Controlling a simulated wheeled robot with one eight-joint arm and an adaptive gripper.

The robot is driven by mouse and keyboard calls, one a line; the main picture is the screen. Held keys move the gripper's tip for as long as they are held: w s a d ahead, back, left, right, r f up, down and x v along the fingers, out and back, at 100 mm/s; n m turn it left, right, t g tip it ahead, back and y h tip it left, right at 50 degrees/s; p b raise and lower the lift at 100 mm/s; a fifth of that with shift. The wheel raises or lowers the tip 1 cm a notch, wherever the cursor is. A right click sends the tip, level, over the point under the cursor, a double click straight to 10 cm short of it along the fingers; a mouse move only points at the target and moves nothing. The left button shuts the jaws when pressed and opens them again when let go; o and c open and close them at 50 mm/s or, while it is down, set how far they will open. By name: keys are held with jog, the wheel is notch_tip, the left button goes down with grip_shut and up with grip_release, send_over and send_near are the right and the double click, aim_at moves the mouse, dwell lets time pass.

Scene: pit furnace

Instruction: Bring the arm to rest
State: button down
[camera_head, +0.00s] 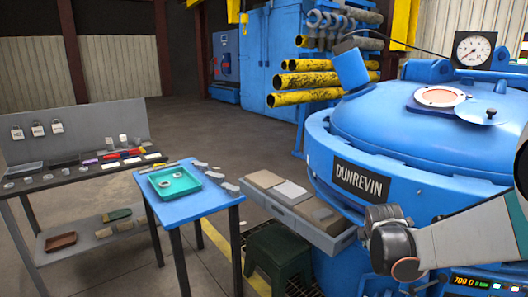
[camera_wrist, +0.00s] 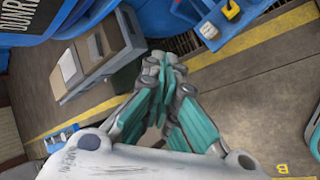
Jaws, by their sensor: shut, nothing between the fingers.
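My gripper (camera_wrist: 164,62) shows in the wrist view with its teal and grey fingers closed together and nothing between them. It points away from the wrist, with the floor and the furnace's grey ledge beyond it. In the head view my arm reaches in from the right edge, in front of the blue furnace (camera_head: 420,130). The fingers cannot be made out in the head view.
The grey ledge (camera_head: 318,238) juts from the furnace near my arm, above a dark green stool (camera_head: 277,254). A blue table (camera_head: 203,206) holds a green tray (camera_head: 174,193). A grey workbench (camera_head: 30,190) stands left. Floor behind is open.

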jog(key=s+a+r+m+y, duration=0.1)
jog(key=s+a+r+m, duration=0.35)
jog(key=s, duration=0.35)
jog(key=s+a+r+m+y, duration=0.1)
jog(key=s+a+r+m, duration=0.3)
jog(key=s, duration=0.4)
jog(key=s+a+m+y, duration=0.1)
jog(key=s+a+m, duration=0.3)
jog(key=s+m, duration=0.4)
jog(key=shift+s+a, duration=0.15)
jog(key=shift+s, duration=2.9)
jog(key=shift+r, duration=0.1)
